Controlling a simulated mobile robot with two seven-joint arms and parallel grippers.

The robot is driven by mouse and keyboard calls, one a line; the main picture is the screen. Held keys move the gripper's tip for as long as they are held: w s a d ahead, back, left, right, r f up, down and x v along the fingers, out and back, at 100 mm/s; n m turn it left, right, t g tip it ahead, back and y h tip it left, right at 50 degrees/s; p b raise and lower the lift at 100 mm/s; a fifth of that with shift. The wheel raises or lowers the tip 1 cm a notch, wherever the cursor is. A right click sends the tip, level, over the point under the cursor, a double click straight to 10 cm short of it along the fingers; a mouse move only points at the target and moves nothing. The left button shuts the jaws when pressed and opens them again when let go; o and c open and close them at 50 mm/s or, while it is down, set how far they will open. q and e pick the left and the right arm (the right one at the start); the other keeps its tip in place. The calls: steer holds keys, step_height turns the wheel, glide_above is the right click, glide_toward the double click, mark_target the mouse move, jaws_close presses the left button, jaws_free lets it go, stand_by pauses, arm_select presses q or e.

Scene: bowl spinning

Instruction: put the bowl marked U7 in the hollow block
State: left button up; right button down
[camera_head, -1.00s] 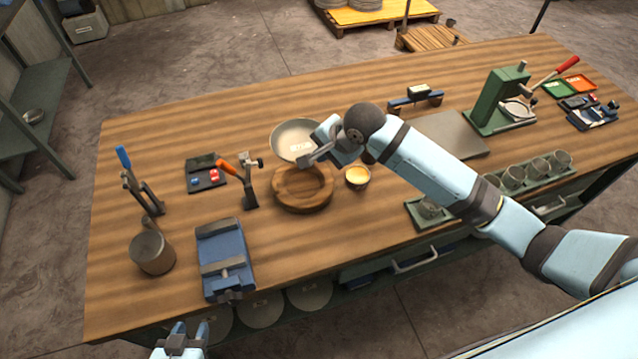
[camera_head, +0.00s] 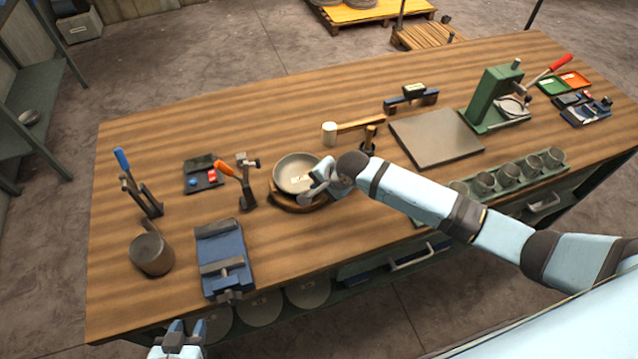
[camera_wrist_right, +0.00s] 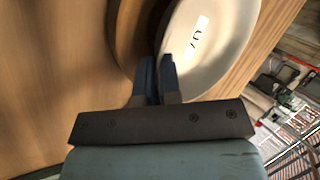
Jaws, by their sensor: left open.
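The grey bowl marked U7 (camera_head: 297,170) is over the round wooden hollow block (camera_head: 284,202) in the head view and covers its hollow. I cannot tell whether it is fully seated. The right wrist view shows the U7 label inside the bowl (camera_wrist_right: 222,50) and the block's wooden edge (camera_wrist_right: 126,35) beside it. My right gripper (camera_head: 314,190) is shut on the bowl's near right rim; its fingers also show in the right wrist view (camera_wrist_right: 154,72). My left gripper (camera_head: 180,330) is open and empty, low in front of the bench's near edge.
An orange-handled clamp (camera_head: 245,180) stands close left of the block. A mallet (camera_head: 350,129) lies behind. A grey plate (camera_head: 437,138) and green press (camera_head: 495,95) stand right.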

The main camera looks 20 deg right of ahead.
steer(key=shift+f, duration=0.1)
steer(key=shift+f, duration=0.35)
steer(key=shift+s+f, duration=0.1)
steer(key=shift+s, duration=0.05)
